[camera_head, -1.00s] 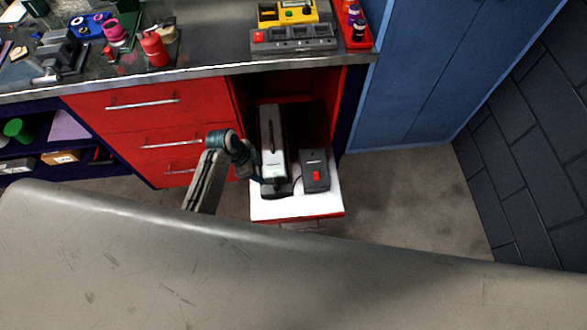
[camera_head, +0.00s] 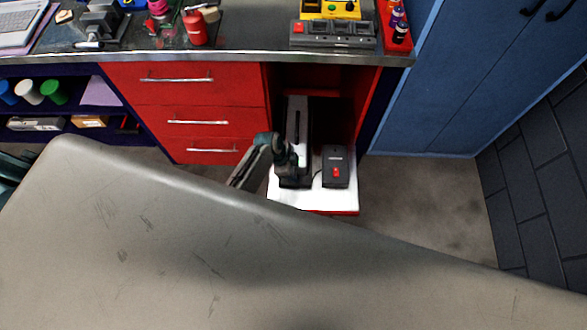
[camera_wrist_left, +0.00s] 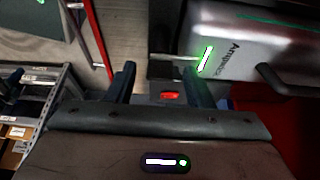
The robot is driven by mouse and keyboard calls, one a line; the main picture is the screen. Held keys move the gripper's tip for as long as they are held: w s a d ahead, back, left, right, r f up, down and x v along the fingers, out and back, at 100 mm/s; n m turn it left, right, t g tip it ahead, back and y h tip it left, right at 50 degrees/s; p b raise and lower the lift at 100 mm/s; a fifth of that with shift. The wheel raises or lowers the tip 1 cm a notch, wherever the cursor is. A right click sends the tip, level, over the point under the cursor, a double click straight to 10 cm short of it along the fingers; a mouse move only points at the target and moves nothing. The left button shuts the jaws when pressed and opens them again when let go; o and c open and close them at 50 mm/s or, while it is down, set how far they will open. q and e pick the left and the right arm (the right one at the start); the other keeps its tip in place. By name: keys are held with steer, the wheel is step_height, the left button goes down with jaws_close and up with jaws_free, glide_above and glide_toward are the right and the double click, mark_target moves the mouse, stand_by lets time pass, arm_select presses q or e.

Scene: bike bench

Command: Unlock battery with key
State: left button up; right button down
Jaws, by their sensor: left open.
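The long grey battery (camera_head: 298,118) stands on the white pull-out tray (camera_head: 325,198) of the open red cabinet. My left gripper (camera_head: 290,158) is at its near end and covers part of it. In the left wrist view the battery (camera_wrist_left: 235,40) is silver, with lettering and a green-lit strip. My left gripper (camera_wrist_left: 160,73) is open there, its fingers close to that end. A thin pale rod (camera_wrist_left: 174,57) shows beyond the fingers, beside the lit strip. I cannot tell whether it is the key. My right gripper is not in view.
A dark box with a red switch (camera_head: 336,165) stands on the tray right of the battery. Red drawers (camera_head: 190,122) lie to the left and a blue cabinet (camera_head: 440,90) to the right. A large grey surface (camera_head: 220,260) fills the front.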

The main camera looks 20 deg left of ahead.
arm_select(q)
steer(key=shift+c, duration=0.2)
steer(key=c, duration=0.9)
steer(key=shift+c, duration=0.2)
